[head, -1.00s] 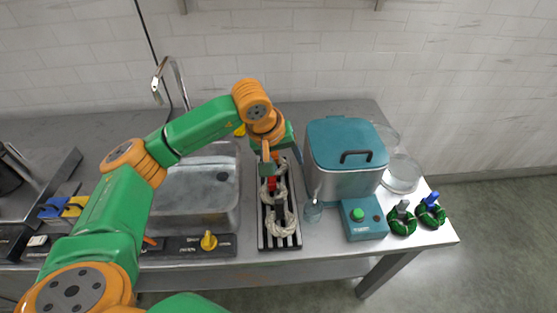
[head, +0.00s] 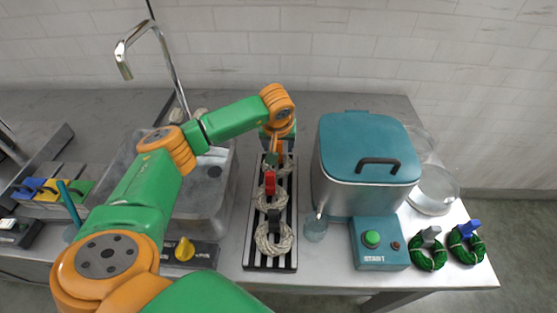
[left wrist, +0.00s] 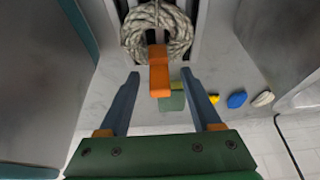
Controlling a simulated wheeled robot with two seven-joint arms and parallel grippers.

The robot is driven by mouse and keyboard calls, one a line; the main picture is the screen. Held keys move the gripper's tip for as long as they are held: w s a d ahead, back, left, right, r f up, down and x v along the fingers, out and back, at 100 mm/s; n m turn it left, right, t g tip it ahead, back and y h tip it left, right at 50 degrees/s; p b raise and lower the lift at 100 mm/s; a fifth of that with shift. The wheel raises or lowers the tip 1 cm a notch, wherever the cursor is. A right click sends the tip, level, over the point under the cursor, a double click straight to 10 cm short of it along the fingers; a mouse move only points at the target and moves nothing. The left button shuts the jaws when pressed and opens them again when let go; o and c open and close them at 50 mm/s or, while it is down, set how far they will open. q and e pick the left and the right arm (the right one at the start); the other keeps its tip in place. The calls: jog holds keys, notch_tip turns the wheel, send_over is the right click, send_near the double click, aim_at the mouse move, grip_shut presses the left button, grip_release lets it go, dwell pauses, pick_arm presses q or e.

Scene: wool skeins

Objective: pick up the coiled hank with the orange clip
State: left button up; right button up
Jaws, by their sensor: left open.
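The coiled hank with the orange clip (left wrist: 160,72) is a pale rope coil (left wrist: 140,38) in the left wrist view. It lies at the far end of a dark slatted rack (head: 251,245), partly hidden by my arm in the head view, where its orange clip (head: 280,152) shows. My left gripper (left wrist: 159,74) is open, with its fingers on either side of the clip's line and nothing held. I cannot tell how far above the clip they are. The same gripper (head: 273,153) shows over the rack's far end in the head view. My right gripper is not in view.
Hanks with a red clip (head: 270,182) and a black clip (head: 275,220) lie nearer on the rack. A sink is left. Green coils (head: 427,259) lie at right.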

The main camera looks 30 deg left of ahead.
pick_arm(q)
jog(key=shift+f, duration=0.15)
grip_shut()
